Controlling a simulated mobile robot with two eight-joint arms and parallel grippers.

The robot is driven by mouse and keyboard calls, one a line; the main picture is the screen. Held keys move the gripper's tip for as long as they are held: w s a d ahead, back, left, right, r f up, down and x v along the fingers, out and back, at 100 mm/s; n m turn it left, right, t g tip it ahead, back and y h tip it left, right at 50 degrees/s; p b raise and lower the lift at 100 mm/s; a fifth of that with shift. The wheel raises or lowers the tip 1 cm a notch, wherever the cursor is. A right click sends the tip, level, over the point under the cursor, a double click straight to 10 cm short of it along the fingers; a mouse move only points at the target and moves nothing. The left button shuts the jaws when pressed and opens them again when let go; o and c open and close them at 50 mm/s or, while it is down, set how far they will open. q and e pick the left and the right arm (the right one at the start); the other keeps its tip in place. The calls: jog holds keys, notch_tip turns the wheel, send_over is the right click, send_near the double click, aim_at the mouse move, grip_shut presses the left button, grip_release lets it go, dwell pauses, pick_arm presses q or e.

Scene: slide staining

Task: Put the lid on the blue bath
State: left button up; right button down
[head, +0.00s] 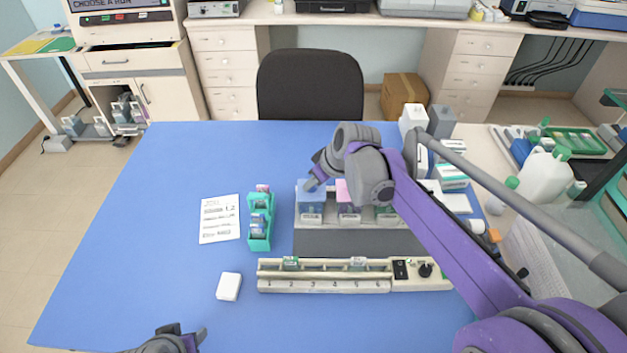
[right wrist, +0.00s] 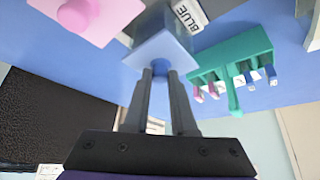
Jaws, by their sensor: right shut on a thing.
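The blue bath (head: 311,212) stands at the left end of the grey rack, and its BLUE label (right wrist: 188,15) shows in the right wrist view. The light-blue square lid (right wrist: 160,50) is over the bath's mouth, with its knob between my right gripper's fingers. My right gripper (head: 312,185) is shut on this lid, fingers pointing down at the bath; it also shows in the right wrist view (right wrist: 158,85). I cannot tell whether the lid rests fully on the rim. My left gripper (head: 186,336) is at the bottom edge, open and empty, away from the bath.
A pink-lidded bath (head: 347,208) and a green one (head: 386,213) stand to the right in the grey rack (head: 350,243). A teal slide holder (head: 259,240) is left of it. A numbered slide strip (head: 325,285) lies in front.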

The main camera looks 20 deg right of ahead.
jog(key=c, duration=0.7)
grip_release()
jog(key=shift+o, duration=0.2)
jog(key=v, duration=1)
jog(key=shift+s+r+p, duration=0.2)
jog(key=shift+r+p, duration=0.15)
